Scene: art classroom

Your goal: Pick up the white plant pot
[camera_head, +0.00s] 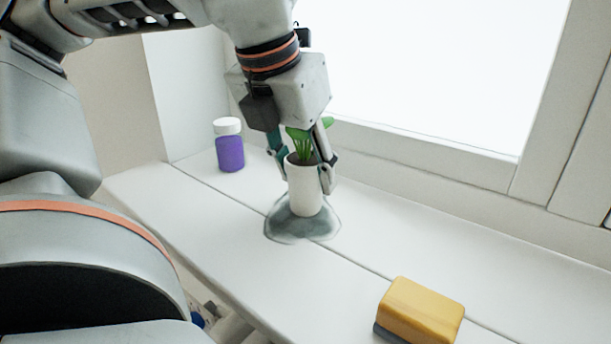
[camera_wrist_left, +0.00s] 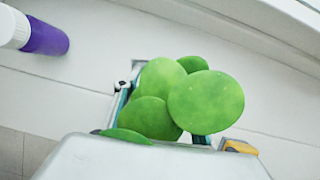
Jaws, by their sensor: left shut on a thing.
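The white plant pot (camera_head: 305,190) with a green plant is on the white window ledge in the head view, close over a grey, glossy patch. My left gripper (camera_head: 304,170) comes down from above and is shut on the pot, one finger on each side near its rim. I cannot tell whether the pot touches the ledge. In the left wrist view, round green leaves (camera_wrist_left: 190,100) hide the pot and most of the fingers. My right gripper is not in view.
A purple jar with a white lid (camera_head: 230,148) stands left of the pot, and also shows in the left wrist view (camera_wrist_left: 40,36). A yellow block with a grey underside (camera_head: 422,308) lies at the front right. The window frame (camera_head: 440,150) rises behind. The ledge (camera_head: 350,270) between pot and block is clear.

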